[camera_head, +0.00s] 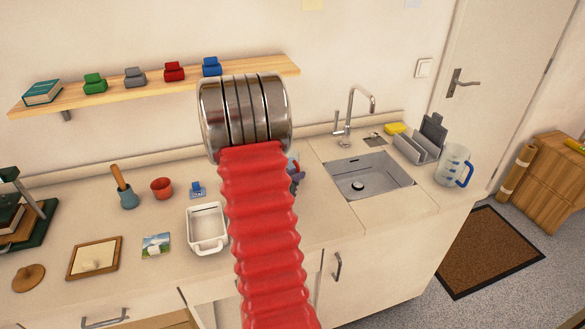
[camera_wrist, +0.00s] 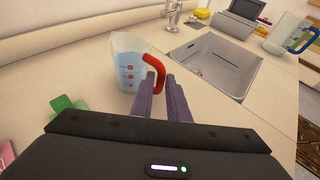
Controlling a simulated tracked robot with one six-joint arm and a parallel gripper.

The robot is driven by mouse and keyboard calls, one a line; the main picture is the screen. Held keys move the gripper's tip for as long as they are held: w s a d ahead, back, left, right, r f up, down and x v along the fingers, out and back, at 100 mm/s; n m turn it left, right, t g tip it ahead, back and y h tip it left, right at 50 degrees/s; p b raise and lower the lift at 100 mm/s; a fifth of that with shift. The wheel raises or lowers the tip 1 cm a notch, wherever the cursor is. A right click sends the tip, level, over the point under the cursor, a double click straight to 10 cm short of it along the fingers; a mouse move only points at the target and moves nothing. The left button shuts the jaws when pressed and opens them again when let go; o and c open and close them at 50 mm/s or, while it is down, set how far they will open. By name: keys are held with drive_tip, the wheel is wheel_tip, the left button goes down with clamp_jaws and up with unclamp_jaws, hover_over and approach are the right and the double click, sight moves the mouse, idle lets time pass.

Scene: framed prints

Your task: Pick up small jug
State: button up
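The small jug (camera_wrist: 127,64) is clear with red markings and a red handle. It stands upright on the counter just beyond my gripper (camera_wrist: 161,75) in the wrist view. The two purple fingers are a little apart, with the lower part of the red handle showing between their tips. I cannot tell whether they touch it. In the head view my red arm hides most of the jug, and only a little of it and the fingers may show at the arm's right edge. A larger clear jug with a blue handle (camera_head: 452,165) stands right of the sink.
The sink (camera_head: 370,176) with its tap (camera_head: 350,115) lies to the right of the small jug. A white dish (camera_head: 207,228) sits left of my arm. A green item (camera_wrist: 69,117) and a pink item (camera_wrist: 12,139) lie left of my gripper.

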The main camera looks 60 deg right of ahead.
drive_tip(key=shift+x, duration=0.9)
drive_tip(key=shift+c, duration=0.2)
clamp_jaws()
drive_tip(key=shift+r, duration=0.25)
drive_tip(key=shift+r, duration=4.75)
